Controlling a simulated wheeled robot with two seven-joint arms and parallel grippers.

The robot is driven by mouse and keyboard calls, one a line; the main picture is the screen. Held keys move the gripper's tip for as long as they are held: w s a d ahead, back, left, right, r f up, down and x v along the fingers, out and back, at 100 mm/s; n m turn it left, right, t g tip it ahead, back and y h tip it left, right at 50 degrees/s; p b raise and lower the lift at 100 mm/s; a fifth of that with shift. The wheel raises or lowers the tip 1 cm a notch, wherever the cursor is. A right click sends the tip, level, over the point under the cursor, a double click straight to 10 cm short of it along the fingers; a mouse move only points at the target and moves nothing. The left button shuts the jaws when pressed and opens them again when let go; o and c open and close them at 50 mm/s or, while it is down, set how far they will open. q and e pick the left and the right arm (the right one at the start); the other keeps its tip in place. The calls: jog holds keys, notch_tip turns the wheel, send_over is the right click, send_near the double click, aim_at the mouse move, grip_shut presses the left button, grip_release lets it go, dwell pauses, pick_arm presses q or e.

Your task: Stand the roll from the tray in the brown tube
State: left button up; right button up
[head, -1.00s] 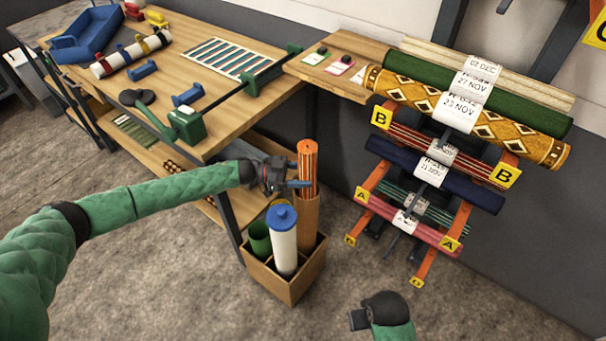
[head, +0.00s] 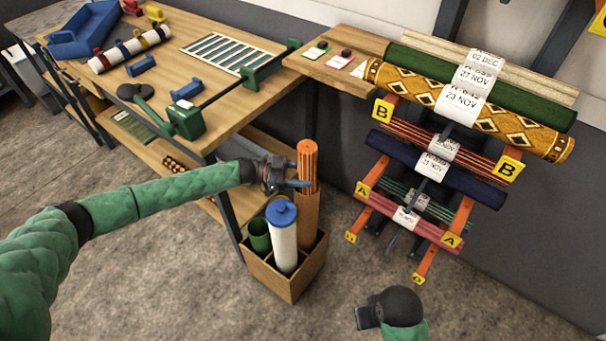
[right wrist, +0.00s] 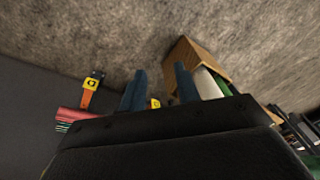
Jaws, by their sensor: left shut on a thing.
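The orange striped roll (head: 307,160) stands upright over the brown tube (head: 306,218) in the head view. Its lower end appears to be inside the tube's mouth, though the gripper partly hides that spot. My left gripper (head: 298,184) is shut on the roll just above the tube. The blue tray (head: 88,35) lies at the far left of the bench and looks empty. My right gripper (head: 366,317) is low at the front, apart from the tube. In the right wrist view its two blue fingers (right wrist: 160,88) are apart with nothing between them.
The wooden box (head: 287,284) holds the brown tube, a green tube (head: 259,235) and a white roll with a blue cap (head: 283,240). The bench (head: 230,88) stands behind. A rack of rolls (head: 510,166) stands at the right. The floor in front is clear.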

jog(key=shift+s+r, duration=0.1)
jog(key=shift+r, duration=0.05)
pick_arm(q)
jog(key=o, duration=1.2)
jog(key=shift+o, duration=1.1)
pick_arm(e)
jog(key=shift+w, duration=0.55)
